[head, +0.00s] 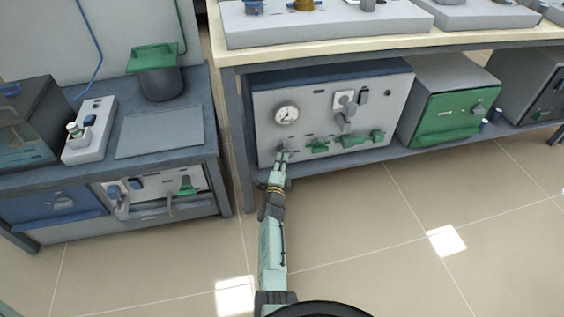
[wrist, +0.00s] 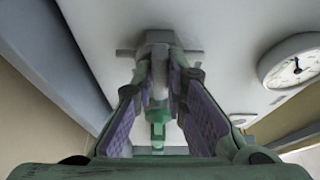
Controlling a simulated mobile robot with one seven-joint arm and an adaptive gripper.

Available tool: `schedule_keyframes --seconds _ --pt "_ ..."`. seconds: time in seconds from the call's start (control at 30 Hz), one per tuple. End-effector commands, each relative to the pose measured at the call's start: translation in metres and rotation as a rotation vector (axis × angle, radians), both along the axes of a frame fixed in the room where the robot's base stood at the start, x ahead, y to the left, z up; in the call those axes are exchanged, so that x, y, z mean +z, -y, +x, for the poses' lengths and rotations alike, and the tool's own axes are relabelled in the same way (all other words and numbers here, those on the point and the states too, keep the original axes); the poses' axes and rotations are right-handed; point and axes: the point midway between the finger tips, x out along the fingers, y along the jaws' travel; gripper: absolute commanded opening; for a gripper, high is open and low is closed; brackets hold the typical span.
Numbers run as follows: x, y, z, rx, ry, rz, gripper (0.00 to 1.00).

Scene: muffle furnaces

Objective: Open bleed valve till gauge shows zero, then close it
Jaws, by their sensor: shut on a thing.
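The gauge (head: 287,114) is a round white dial on the left of a grey front panel (head: 320,108) under the bench. It also shows at the right of the wrist view (wrist: 293,62), with a dark needle; its numbers are too small to read. My gripper (head: 281,153) is at the panel's lower left, below the gauge. In the wrist view its fingertips (wrist: 160,72) are closed on a grey valve handle (wrist: 158,40) with a crossbar, apparently the bleed valve. The fingers hide part of it. Its turn position cannot be told.
Several green handles (head: 345,142) line the panel's lower edge, right of my gripper. A grey lever (head: 345,105) sits above them. A bench leg (head: 240,140) stands close left of the panel. A green-fronted unit (head: 452,115) stands to the right. The tiled floor in front is clear.

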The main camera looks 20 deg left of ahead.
Motion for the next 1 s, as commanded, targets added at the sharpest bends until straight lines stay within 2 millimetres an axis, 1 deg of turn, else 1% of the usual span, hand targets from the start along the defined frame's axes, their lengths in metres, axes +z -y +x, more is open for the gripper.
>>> schedule_keyframes --seconds 0.07,0.1,0.4,0.63,0.77,0.87,1.0 --pt "0.001 0.0 0.001 0.001 0.001 -0.002 0.0" --pt "0.001 0.0 0.001 0.001 0.001 -0.002 0.14" --pt "0.0 0.0 0.0 0.001 0.0 -0.001 0.33" --pt "0.0 0.0 0.0 0.0 0.0 0.0 0.33" --pt "0.003 0.0 0.0 0.0 -0.013 0.019 0.33" --pt "0.008 -0.001 0.0 0.001 -0.047 0.068 0.33" --pt "0.015 0.0 0.0 0.0 -0.131 0.192 0.33"
